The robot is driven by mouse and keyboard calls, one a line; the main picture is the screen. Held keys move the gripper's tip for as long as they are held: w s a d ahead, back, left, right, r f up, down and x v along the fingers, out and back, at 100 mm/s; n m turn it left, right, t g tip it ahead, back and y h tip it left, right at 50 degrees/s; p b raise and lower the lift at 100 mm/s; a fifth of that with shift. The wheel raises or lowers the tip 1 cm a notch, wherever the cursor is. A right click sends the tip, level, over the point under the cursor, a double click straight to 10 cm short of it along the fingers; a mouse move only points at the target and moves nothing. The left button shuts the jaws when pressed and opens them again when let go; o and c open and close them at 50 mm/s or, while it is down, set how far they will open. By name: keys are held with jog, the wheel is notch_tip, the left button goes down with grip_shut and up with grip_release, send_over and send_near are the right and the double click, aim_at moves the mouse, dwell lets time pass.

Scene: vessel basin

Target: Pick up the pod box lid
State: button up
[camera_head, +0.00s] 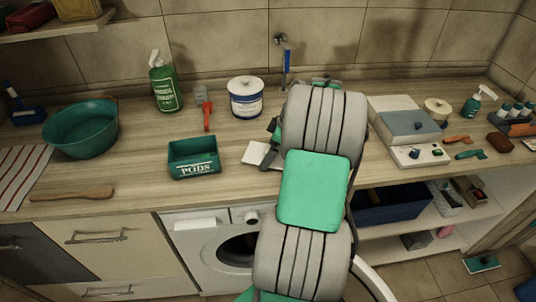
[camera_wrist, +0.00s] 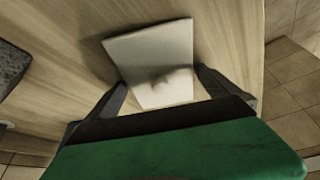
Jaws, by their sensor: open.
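The pod box (camera_head: 194,158) is a dark green open box marked PODS, standing on the wooden counter without a lid on it. A pale flat square, which looks like the pod box lid (camera_head: 252,153), lies on the counter to the right of the box, partly hidden by my arm. In the wrist view the lid (camera_wrist: 150,52) lies ahead of my gripper (camera_wrist: 160,85). The dark fingers are open, one on each side of the lid's near part. I cannot tell whether they touch it. In the head view my gripper (camera_head: 271,150) is mostly hidden behind my arm.
A green bottle (camera_head: 165,85), a red-handled brush (camera_head: 206,110) and a white-and-blue tub (camera_head: 246,98) stand behind. A green basin (camera_head: 80,128) and wooden paddle (camera_head: 72,194) are left. A white-and-grey appliance (camera_head: 408,130) is right of my arm.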

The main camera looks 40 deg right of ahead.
jog(key=c, duration=1)
jog(key=shift+c, duration=0.2)
